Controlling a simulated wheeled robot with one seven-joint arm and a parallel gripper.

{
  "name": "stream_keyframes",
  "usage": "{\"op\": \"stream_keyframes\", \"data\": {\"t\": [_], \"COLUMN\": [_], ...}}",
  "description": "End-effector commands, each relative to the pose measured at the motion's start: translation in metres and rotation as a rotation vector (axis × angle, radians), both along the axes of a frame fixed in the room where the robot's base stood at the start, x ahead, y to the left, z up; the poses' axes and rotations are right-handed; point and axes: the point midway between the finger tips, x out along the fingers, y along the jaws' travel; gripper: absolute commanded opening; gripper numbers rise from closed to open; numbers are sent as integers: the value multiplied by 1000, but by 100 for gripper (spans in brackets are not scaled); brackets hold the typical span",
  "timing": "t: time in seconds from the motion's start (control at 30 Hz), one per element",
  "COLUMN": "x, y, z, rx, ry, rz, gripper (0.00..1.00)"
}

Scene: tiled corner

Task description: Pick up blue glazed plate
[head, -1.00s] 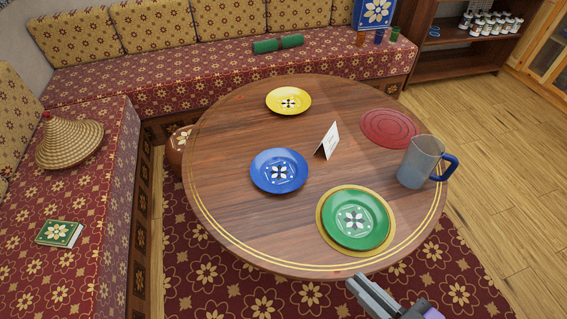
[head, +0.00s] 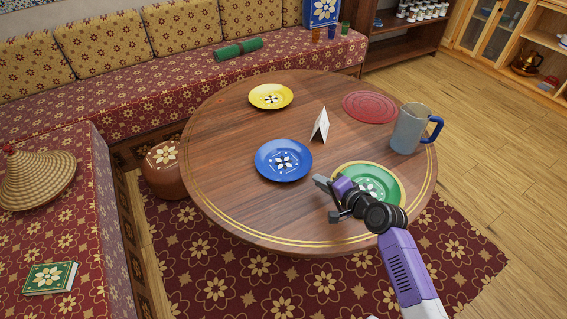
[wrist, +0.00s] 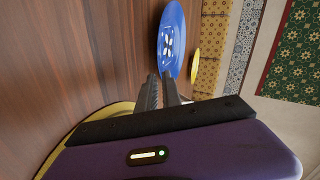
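The blue glazed plate (head: 284,161) lies flat on the round wooden table, left of its middle, with a white and dark flower at its centre. It also shows in the wrist view (wrist: 172,38), beyond my fingertips. My gripper (head: 328,199) is over the table, just right of and nearer than the blue plate, beside the green plate (head: 372,183). Its two fingers are apart with nothing between them. In the wrist view my gripper (wrist: 162,82) points toward the blue plate, apart from it. My arm covers part of the green plate.
A yellow plate (head: 270,96) lies at the back of the table (head: 225,190). A white folded card (head: 319,126), a red round mat (head: 369,107) and a mug with a blue handle (head: 409,128) stand to the right. The table's left front is clear.

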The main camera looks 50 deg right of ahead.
Motion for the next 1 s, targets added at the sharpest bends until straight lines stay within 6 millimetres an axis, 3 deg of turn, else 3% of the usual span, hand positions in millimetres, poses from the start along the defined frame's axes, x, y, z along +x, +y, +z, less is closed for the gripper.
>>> {"op": "stream_keyframes", "data": {"t": [0.6,0.93,1.0], "x": [62,66,66], "y": [-16,-17,-17], "z": [-32,-34,-34], "rx": [5,3,3], "ry": [-3,-1,-1], "rz": [0,1,1], "gripper": [9,9,0]}}
